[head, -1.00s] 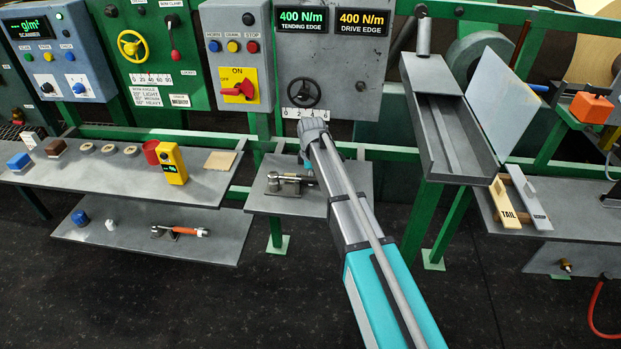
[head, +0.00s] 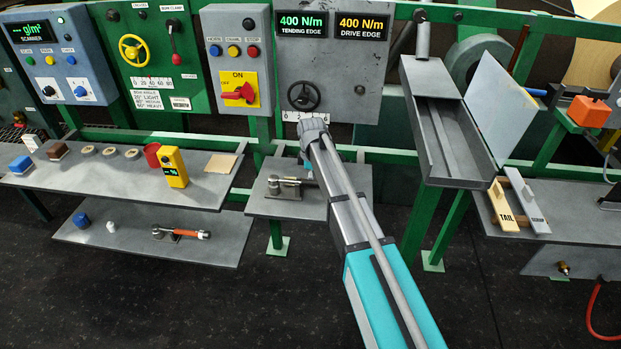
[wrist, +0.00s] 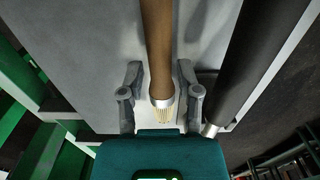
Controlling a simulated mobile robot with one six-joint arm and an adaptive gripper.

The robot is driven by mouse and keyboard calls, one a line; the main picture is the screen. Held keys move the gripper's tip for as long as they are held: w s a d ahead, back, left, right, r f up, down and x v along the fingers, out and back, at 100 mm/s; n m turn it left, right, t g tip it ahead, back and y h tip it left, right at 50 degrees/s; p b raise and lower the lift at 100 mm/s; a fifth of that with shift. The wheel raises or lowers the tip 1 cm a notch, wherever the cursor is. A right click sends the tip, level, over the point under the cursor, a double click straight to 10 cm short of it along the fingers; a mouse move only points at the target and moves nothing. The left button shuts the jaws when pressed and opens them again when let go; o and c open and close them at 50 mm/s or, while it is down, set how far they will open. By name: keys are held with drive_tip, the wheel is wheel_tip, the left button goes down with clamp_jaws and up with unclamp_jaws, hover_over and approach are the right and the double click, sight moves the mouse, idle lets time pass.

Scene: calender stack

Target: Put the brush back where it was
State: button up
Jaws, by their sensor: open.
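The brush shows in the wrist view with a brown handle (wrist: 157,45), a silver ferrule (wrist: 162,97) and pale bristles (wrist: 164,114) pointing towards my gripper body. My gripper (wrist: 158,72) is open, with one finger on each side of the brush. Gaps show on both sides of the handle. A grey surface (wrist: 95,30) lies behind the brush; I cannot tell whether the brush rests on it. In the head view my arm hides most of the gripper and I cannot make out the brush.
A thick black bar (wrist: 255,60) with a silver end lies close to the right finger. In the head view a small grey shelf (head: 345,190) holds a metal tool (head: 285,186). A sloping trough (head: 450,130) stands to the right. The dark floor in front is clear.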

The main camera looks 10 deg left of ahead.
wheel_tip(320, 180, up, 11)
drive_tip(key=p, duration=1)
drive_tip(key=shift+d+f, duration=0.1)
idle(0.7)
drive_tip(key=s+d+m, duration=1.7)
drive_tip(key=s+d, duration=0.7)
drive_tip(key=s, duration=0.1)
drive_tip(key=shift+d+m, duration=0.35)
drive_tip(key=shift+m, duration=0.05)
drive_tip(key=shift+o, duration=0.3)
drive_tip(key=shift+w, duration=0.1)
